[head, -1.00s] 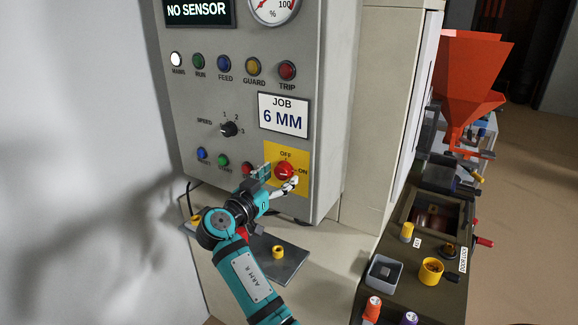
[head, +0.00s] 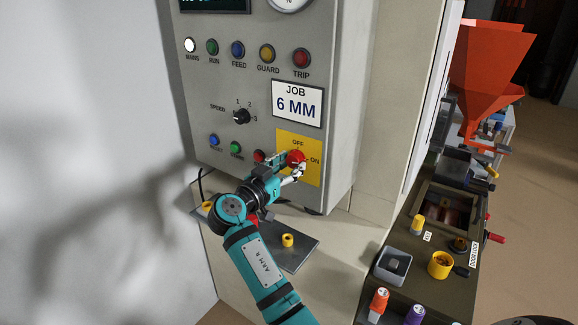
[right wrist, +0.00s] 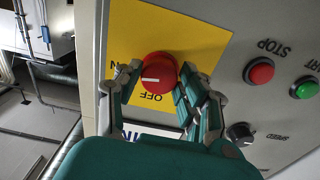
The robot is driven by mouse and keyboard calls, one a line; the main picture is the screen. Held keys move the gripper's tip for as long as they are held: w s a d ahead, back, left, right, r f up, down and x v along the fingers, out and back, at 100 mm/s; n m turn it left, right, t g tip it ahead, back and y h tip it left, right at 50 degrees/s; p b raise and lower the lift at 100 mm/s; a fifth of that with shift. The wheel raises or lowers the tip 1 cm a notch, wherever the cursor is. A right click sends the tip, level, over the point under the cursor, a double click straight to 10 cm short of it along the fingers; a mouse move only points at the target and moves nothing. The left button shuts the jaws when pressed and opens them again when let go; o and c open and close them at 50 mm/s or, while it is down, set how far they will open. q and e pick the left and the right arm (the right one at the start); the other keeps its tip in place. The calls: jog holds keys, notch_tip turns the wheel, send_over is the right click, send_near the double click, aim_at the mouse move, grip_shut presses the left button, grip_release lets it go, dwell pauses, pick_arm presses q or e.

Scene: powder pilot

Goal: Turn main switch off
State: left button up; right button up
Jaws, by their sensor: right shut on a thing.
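The main switch is a round red knob (head: 296,158) on a yellow plate (head: 312,178) at the lower right of the grey control panel. The plate reads OFF above the knob and ON to its right. In the right wrist view the knob (right wrist: 158,70) shows a white mark on the side toward ON; OFF is printed below it there. My right gripper (head: 288,163) is shut on the knob, one finger on each side. Its fingers also show in the right wrist view (right wrist: 156,92). The MAINS lamp (head: 190,45) is bright white. My left gripper is out of view.
A red stop button (head: 259,156) sits just left of the gripper, with a green button (head: 235,148) beyond it. A speed dial (head: 242,117) is above them. A dark plate with yellow rings (head: 288,240) lies below. A machine with an orange hopper (head: 490,75) stands right.

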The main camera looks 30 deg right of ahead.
jog(key=shift+n, duration=0.4)
jog(key=shift+n+b, duration=0.6)
jog(key=shift+n, duration=0.5)
jog(key=n, duration=0.3)
jog(key=shift+s+r+n, duration=0.1)
jog(key=shift+n, duration=0.2)
jog(key=n+p, duration=0.1)
jog(key=n, duration=0.3)
jog(key=shift+d+r+n+p, duration=0.1)
jog(key=shift+n+p, duration=0.2)
jog(key=n+p, duration=0.1)
jog(key=n, duration=0.2)
jog(key=shift+n+p, duration=0.65)
jog(key=shift+n, duration=0.15)
